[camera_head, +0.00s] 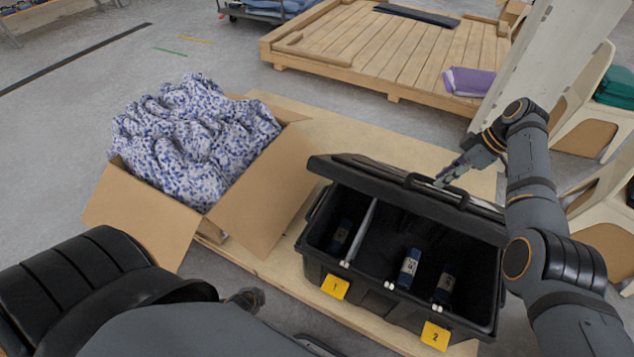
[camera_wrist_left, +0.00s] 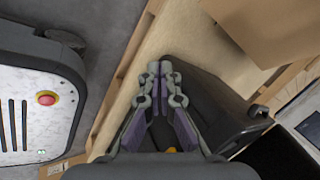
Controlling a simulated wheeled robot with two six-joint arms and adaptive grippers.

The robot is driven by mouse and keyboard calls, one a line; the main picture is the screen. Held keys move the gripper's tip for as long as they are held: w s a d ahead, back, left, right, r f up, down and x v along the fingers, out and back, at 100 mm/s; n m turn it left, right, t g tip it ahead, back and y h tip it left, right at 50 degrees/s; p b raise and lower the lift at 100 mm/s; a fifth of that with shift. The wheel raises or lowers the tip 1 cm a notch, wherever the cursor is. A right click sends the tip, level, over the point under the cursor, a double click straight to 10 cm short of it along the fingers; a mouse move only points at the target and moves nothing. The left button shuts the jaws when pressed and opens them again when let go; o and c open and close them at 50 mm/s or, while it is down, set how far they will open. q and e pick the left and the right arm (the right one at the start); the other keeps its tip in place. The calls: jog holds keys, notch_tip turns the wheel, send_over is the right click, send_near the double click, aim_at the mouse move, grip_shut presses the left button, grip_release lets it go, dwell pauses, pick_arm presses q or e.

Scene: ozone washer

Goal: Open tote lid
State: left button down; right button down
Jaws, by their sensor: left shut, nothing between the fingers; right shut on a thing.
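The black tote (camera_head: 395,262) stands on a wooden board with its lid (camera_head: 410,187) raised along the far side. Its inside shows a divider and several dark bottles, and yellow tags 1 and 2 are on its front. My right gripper (camera_head: 446,180) is at the lid's upper edge beside the handle (camera_head: 436,187), shut on the lid. My left gripper (camera_wrist_left: 160,70) is shut and empty in the left wrist view, in front of the tote's dark side (camera_wrist_left: 205,95). In the head view my left arm hides most of that gripper.
An open cardboard box (camera_head: 262,190) full of blue-patterned cloth (camera_head: 195,140) stands close to the left of the tote. A wooden pallet (camera_head: 390,50) lies behind. White chair-like racks (camera_head: 590,110) stand at the right, near my right arm. A red button (camera_wrist_left: 47,98) shows in the left wrist view.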

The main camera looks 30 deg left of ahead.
jog(key=shift+d+f, duration=0.15)
jog(key=shift+f, duration=0.2)
pick_arm(q)
jog(key=w+r+m+t, duration=0.2)
jog(key=w+r+m, duration=0.35)
jog(key=r, duration=0.25)
jog(key=w+r+m+t, duration=0.2)
jog(key=w+r+m, duration=0.3)
jog(key=r+m, duration=0.25)
jog(key=w+d+r+m+t+h, duration=0.15)
jog(key=d+r+m, duration=0.35)
jog(key=r, duration=0.6)
jog(key=w+d+r+m+t, duration=0.25)
jog(key=r+m, duration=0.45)
jog(key=r, duration=0.4)
jog(key=w+f, duration=0.1)
jog(key=w, duration=1.1)
jog(key=shift+w+a+f, duration=0.15)
jog(key=shift+w+f, duration=0.1)
jog(key=shift+f, duration=0.15)
